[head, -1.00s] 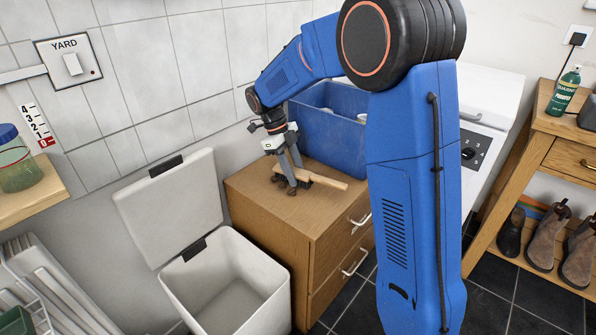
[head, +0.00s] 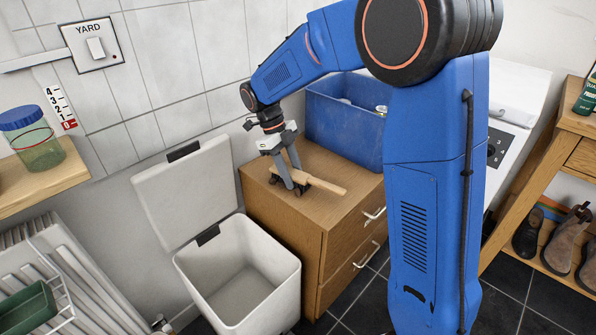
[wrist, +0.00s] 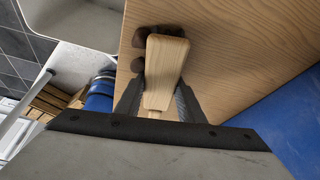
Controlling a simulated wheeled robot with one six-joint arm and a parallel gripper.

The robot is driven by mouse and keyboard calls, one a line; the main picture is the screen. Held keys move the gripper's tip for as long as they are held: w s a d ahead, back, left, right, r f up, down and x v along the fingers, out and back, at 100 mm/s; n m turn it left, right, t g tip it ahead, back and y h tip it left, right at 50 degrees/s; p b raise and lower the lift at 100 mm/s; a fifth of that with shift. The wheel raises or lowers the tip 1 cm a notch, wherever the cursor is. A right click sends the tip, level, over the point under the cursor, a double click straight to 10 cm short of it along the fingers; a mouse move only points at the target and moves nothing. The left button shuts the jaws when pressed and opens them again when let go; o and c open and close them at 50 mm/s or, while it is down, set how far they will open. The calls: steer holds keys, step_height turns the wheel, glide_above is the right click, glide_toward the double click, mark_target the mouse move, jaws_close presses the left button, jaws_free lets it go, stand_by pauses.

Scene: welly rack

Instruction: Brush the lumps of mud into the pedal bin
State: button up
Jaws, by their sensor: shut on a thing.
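My gripper (head: 290,172) is shut on a wooden brush (head: 318,186) just above or on the top of the wooden drawer cabinet (head: 352,211). The brush's pale wood shows between the fingers in the wrist view (wrist: 165,70). Dark brown lumps of mud (wrist: 138,62) lie on the cabinet top beside the brush, near the edge facing the bin. In the head view the mud is small and partly hidden by the fingers and brush. The white pedal bin (head: 190,262) stands left of the cabinet with its lid (head: 190,190) raised. Its visible inside looks empty.
A blue crate (head: 345,125) sits at the back of the cabinet. A shelf with a lidded jar (head: 38,145) is at left, above a rack with a green container (head: 28,308). Boots (head: 568,238) stand on a wooden rack at right.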

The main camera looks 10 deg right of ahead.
steer(key=shift+s+a, duration=0.25)
steer(key=shift+a, duration=0.15)
steer(key=s+a, duration=0.1)
steer(key=a, duration=0.1)
steer(key=s+a, duration=0.4)
steer(key=a, duration=0.1)
steer(key=shift+r, duration=0.1)
steer(key=shift+s+a, duration=0.25)
steer(key=shift+s, duration=0.1)
steer(key=shift+a, duration=0.15)
step_height(320, 180, up, 7)
steer(key=shift+w, duration=0.25)
stand_by(0.6)
